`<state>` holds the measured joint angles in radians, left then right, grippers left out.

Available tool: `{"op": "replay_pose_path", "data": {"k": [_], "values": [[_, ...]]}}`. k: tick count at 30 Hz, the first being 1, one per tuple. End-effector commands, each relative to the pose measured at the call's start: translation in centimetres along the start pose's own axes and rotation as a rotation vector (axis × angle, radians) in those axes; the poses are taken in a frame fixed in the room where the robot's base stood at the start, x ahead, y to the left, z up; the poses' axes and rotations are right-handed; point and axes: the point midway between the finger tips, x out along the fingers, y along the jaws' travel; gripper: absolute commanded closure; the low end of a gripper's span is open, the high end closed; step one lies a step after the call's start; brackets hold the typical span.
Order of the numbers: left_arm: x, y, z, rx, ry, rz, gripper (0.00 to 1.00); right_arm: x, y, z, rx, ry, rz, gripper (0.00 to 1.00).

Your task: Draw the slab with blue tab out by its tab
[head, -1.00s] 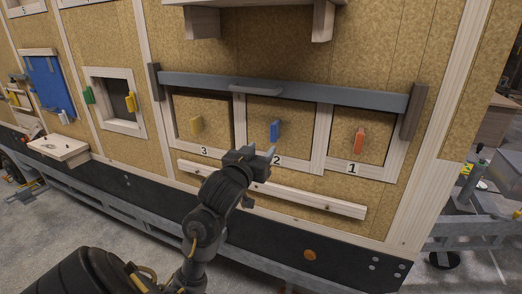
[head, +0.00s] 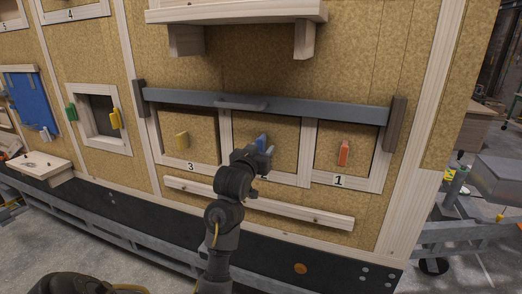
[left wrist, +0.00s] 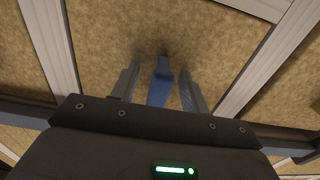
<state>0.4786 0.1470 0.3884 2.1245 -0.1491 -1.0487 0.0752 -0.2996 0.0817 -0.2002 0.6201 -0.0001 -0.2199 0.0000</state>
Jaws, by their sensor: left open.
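The slab with blue tab (head: 282,132) is the middle one of three cork-coloured slabs in a pale wooden frame on the wall. Its blue tab (head: 261,142) sticks out and is partly covered by my left gripper (head: 269,155) in the head view. In the left wrist view the blue tab (left wrist: 160,82) stands between the two open fingers of my left gripper (left wrist: 160,88), with a gap on each side. The fingers are apart from the tab. My right gripper is not in view.
A yellow tab (head: 182,140) is on the left slab, and an orange tab (head: 343,153) is on the right slab. A grey bar (head: 330,112) crosses the top of the frame. A wooden rail (head: 300,216) runs below, and a shelf (head: 240,12) juts out above.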

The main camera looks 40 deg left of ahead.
Motion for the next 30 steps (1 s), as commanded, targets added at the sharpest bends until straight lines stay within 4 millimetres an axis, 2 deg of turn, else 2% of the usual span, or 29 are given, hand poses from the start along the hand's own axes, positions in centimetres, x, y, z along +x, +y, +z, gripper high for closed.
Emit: {"op": "replay_pose_path", "data": {"k": [6,16,30], "values": [[0.02,0.00,0.03,0.000,0.000,0.000,0.56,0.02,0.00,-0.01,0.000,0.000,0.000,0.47],[0.00,0.00,0.03,0.000,0.000,0.000,0.99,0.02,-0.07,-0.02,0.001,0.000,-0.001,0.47],[-0.01,-0.01,-0.11,0.000,0.000,0.000,1.00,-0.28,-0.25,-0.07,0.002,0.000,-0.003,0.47]]}}
